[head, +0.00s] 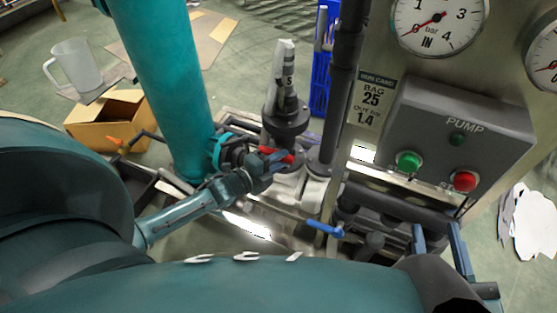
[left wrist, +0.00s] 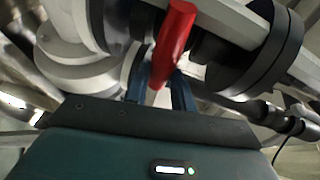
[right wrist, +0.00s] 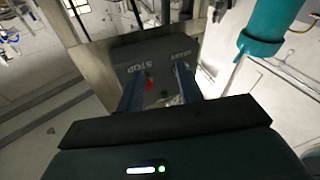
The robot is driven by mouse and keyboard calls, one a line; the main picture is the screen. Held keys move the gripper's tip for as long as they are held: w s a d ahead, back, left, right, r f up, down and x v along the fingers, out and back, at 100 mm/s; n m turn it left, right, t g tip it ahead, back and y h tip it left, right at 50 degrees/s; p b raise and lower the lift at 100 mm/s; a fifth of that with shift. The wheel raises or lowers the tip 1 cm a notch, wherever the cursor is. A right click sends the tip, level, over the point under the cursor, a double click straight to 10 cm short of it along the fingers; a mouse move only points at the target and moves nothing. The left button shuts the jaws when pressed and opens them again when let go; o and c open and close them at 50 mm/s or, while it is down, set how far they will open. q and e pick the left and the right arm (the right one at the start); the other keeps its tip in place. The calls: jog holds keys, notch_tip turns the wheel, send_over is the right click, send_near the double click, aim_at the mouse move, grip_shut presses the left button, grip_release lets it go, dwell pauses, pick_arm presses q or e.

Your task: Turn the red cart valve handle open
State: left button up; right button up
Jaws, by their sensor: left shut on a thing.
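The red valve handle (head: 290,157) sits on the pipework below the dark flanged pipe in the head view. My left gripper (head: 277,160) reaches it from the left and is shut on it. In the left wrist view the red handle (left wrist: 173,40) lies between the two blue fingers (left wrist: 160,88). The valve body under the handle is partly hidden by the gripper. My right gripper (head: 438,238) is at the lower right of the head view, with its fingers apart and empty. In the right wrist view its fingers (right wrist: 160,85) point toward the pump box.
A blue-handled valve (head: 325,229) sits in front of the red one. The grey pump box (head: 465,120) with green and red buttons, and a gauge (head: 437,22), are on the panel at right. A thick teal column (head: 165,80) stands at left, near a cardboard box (head: 105,122).

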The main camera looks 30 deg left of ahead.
pick_arm(q)
jog(key=shift+n, duration=0.3)
jog(key=shift+c, duration=0.5)
pick_arm(e)
jog(key=shift+f, duration=0.1)
pick_arm(q)
jog(key=n+t+b, duration=0.1)
jog(key=n+t, duration=0.1)
jog(key=n, duration=0.3)
jog(key=a+n+t+b, duration=0.1)
jog(key=n+t+b, duration=0.1)
jog(key=n, duration=0.3)
jog(key=a+r+n+t+b, duration=0.1)
jog(key=n+t+b, duration=0.1)
jog(key=n, duration=0.3)
jog(key=shift+s+n+t+y, duration=0.1)
jog(key=shift+n+t+y, duration=0.2)
jog(key=shift+n+y, duration=0.1)
jog(key=shift+a+r+n+t+y+b, duration=0.1)
jog(key=shift+n+t+y+b, duration=0.2)
jog(key=shift+n+y, duration=0.7)
jog(key=shift+n+h, duration=0.3)
jog(key=shift+n, duration=0.3)
pick_arm(e)
jog(key=shift+w+a+r+t+y, duration=0.25)
jog(key=shift+a+r+t+y, duration=0.25)
jog(key=shift+y, duration=0.4)
jog(key=shift+d, duration=0.15)
